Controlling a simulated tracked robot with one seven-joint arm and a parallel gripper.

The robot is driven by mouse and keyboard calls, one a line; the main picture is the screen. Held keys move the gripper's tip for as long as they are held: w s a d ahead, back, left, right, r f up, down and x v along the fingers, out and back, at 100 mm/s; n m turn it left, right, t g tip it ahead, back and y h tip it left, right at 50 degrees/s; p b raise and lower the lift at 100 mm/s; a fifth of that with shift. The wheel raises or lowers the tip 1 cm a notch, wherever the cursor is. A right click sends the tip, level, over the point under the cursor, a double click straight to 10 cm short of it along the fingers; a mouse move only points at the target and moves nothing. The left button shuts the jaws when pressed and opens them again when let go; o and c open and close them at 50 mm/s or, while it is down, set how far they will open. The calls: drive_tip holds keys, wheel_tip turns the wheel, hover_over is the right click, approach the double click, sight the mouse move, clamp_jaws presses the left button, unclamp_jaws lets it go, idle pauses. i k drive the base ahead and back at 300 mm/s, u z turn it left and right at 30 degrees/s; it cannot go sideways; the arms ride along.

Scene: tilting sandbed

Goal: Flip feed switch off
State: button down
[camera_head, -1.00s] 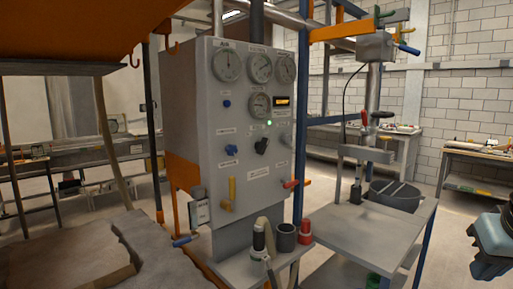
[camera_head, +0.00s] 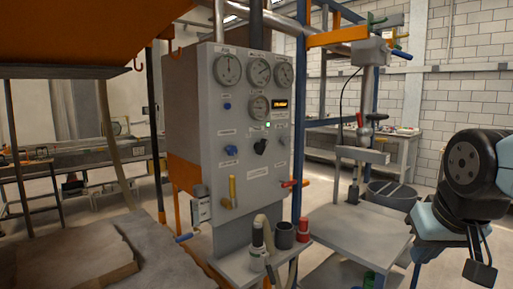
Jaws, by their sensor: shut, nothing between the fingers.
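The grey control panel (camera_head: 235,185) stands upright in the middle of the head view. It carries several round gauges, a lit orange display (camera_head: 280,104) and a lit green lamp (camera_head: 267,125). The labels are too small to read, so I cannot tell which control is the feed switch. My gripper (camera_head: 480,272) hangs at the lower right, shut and empty, well apart from the panel.
A grey side table (camera_head: 350,235) stands right of the panel, with a dark bucket (camera_head: 392,195) behind it. Dark and red cups (camera_head: 303,230) sit on a ledge under the panel. A sandbed (camera_head: 100,235) fills the lower left.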

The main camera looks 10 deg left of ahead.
sight(260, 146)
drive_tip(key=u, duration=0.05)
drive_tip(key=i, duration=1)
drive_tip(key=z, duration=0.1)
